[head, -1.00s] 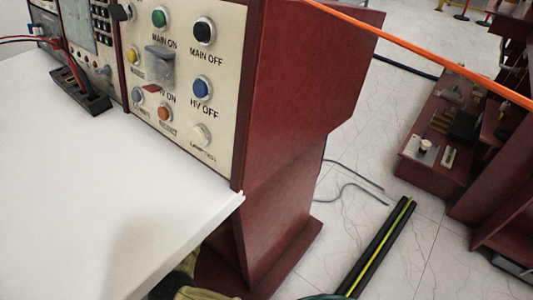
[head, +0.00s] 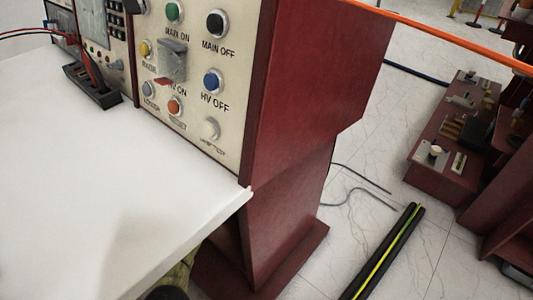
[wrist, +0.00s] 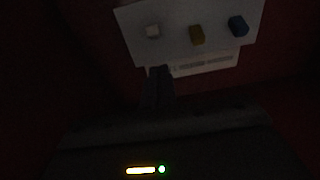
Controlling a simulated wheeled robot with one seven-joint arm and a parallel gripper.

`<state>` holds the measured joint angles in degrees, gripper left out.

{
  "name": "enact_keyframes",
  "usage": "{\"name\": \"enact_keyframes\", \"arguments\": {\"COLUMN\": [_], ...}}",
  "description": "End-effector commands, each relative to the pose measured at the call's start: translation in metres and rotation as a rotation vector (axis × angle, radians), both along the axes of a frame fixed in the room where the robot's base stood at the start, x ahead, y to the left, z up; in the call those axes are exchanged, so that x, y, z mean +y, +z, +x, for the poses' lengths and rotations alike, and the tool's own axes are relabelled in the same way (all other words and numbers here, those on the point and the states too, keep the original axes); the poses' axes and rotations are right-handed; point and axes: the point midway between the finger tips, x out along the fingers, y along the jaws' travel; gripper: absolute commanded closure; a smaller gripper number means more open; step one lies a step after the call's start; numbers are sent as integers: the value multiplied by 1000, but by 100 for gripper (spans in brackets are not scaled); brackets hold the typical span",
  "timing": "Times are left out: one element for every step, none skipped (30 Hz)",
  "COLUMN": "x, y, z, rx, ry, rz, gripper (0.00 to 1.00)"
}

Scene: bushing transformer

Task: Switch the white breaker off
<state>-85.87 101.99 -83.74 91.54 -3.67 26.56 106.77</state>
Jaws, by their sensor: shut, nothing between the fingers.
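The wrist view is very dark. In it, a pale panel (wrist: 190,12) at the top carries a small white breaker (wrist: 152,31), a yellow one (wrist: 197,35) and a blue one (wrist: 238,26) in a row. My gripper (wrist: 160,72) shows as a dark shape with its fingers together, its tips just below the white breaker in the picture. It holds nothing. A gap shows in the picture between the tips and the white breaker; the depth between them is hard to tell. The breaker's lever position cannot be read. The head view shows neither the gripper nor this panel.
In the head view, a red cabinet (head: 300,90) with a push-button panel (head: 195,75) stands behind a white tabletop (head: 90,180). An orange barrier band (head: 430,35) crosses the upper right. A black and yellow-green floor strip (head: 385,255) lies on the tiles.

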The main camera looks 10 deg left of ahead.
Motion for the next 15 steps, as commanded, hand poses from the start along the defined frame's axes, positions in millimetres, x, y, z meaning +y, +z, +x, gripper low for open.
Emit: {"name": "enact_keyframes", "arguments": {"x": [2,3,4,6,7,9,11,12,14,16,17,19,19,20,20], "y": [-11,-14,-20,-23,-27,-32,-35,-39,-42,-45,-47,-49,-50,-50,-51], "z": [-4,-7,-10,-13,-16,-20,-23,-26,-29,-31,-34,-36,-37,-38,-39], "rx": [0,0,0,0,0,0,0,0,0,0,0,0,0,0,0], "ry": [-2,-3,-5,-6,-7,-8,-8,-9,-11,-11,-11,-10,-11,-11,-12], "rz": [0,0,0,0,0,-1,-1,-1,-1,-1,0,0,0,0,0], "gripper": [100,100,100,100,100,100,100,100,100,100,100,100,100,100,100]}}
